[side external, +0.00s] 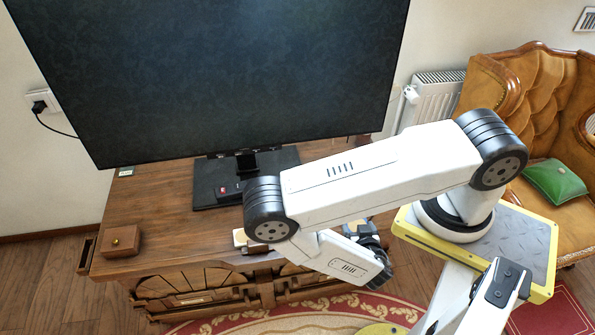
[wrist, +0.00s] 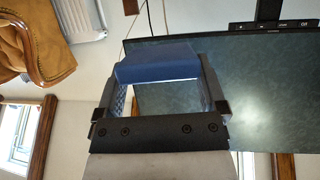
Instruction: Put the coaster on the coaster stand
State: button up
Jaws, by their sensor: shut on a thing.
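In the wrist view, a dark blue flat-faced piece (wrist: 158,63) spans the gap between the fingertips of my gripper (wrist: 160,85); it appears to be the coaster. My gripper is shut on it, and its face is tilted in the picture. In the side external view, my gripper (side external: 370,240) is partly hidden behind my forearm and wrist, near the cabinet's right front. I cannot make out the coaster there. A small pale wooden piece (side external: 240,238) sits at the cabinet's front edge, partly hidden by my arm; I cannot tell whether it is the coaster stand.
A large dark screen (side external: 220,75) stands on a black base (side external: 207,186) on the wooden cabinet (side external: 155,205). A wooden box with a brass knob (side external: 121,242) sits at the cabinet's left front. A leather armchair (side external: 545,95) is at the right. The left cabinet top has free room.

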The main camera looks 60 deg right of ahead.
jog(key=shift+w+d+f+m+g+h, duration=0.2)
jog(key=shift+d+f+m+g, duration=0.15)
jog(key=shift+d, duration=0.25)
jog(key=shift+w+d+f+m+g+h, duration=0.25)
jog(key=shift+d+m+g, duration=0.15)
jog(key=shift+d, duration=0.25)
jog(key=shift+w+d+f+m+g+h, duration=0.15)
jog(key=shift+w+d+f+m+g, duration=0.15)
jog(key=shift+d, duration=0.3)
jog(key=shift+w+d+f+m+g+h, duration=0.15)
jog(key=shift+d+m+g, duration=0.2)
jog(key=shift+d, duration=0.45)
jog(key=shift+s+d+f+m+g+h, duration=0.1)
jog(key=shift+d+f+m+g+h, duration=0.2)
jog(key=shift+d, duration=0.55)
jog(key=shift+w+d+m+g+h, duration=0.1)
jog(key=shift+d+m+g, duration=0.3)
jog(key=shift+d, duration=0.4)
jog(key=shift+f, duration=0.1)
jog(key=shift+f, duration=2.15)
jog(key=shift+f, duration=1.75)
jog(key=shift+f, duration=0.15)
